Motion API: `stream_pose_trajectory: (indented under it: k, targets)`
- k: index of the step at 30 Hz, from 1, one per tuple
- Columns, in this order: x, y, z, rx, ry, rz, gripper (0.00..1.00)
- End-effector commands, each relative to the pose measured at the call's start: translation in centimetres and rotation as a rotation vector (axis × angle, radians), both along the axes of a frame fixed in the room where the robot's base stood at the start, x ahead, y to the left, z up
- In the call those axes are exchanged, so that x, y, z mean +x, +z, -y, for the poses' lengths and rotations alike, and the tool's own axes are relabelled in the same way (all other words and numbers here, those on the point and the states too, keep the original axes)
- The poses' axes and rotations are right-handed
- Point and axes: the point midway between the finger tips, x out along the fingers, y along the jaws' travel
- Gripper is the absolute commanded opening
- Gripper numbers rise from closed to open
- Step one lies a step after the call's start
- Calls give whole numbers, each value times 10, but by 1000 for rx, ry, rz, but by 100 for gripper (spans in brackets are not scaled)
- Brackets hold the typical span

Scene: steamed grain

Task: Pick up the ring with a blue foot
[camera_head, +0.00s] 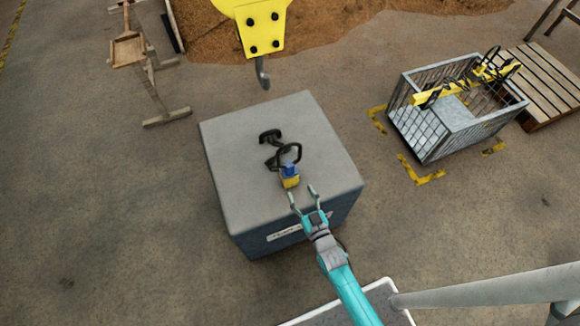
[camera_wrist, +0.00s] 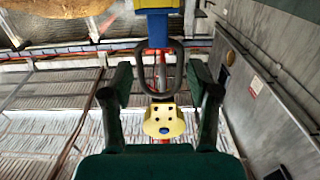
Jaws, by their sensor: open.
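The ring is a black loop (camera_head: 299,152) on a blue foot (camera_head: 290,169) with a yellow part below it. It stands near the front edge of the top of a grey block (camera_head: 235,150). My gripper (camera_head: 302,192) is open and empty, just in front of the foot. In the wrist view the picture looks upside down: the loop (camera_wrist: 142,66) hangs from the blue foot (camera_wrist: 157,30) at the top centre. The loop shows between the two spread fingers (camera_wrist: 160,75); I cannot tell how far ahead of them it is.
Another black object (camera_head: 270,136) lies behind the ring on the block. A yellow crane hook block (camera_head: 262,28) hangs beyond; it also shows in the wrist view (camera_wrist: 163,121). A metal cage (camera_head: 460,135) and a wooden pallet (camera_head: 548,80) stand at the right.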

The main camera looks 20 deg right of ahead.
Motion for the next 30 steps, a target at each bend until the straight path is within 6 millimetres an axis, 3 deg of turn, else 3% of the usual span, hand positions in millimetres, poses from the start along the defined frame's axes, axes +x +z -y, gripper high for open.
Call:
stream_pose_trajectory:
  k: [12, 22, 30]
  targets:
    - [52, -1, 0, 0, 0, 7, 60]
    - [75, -3, 1, 0, -1, 6, 60]
    - [109, -6, 3, 0, -1, 7, 60]
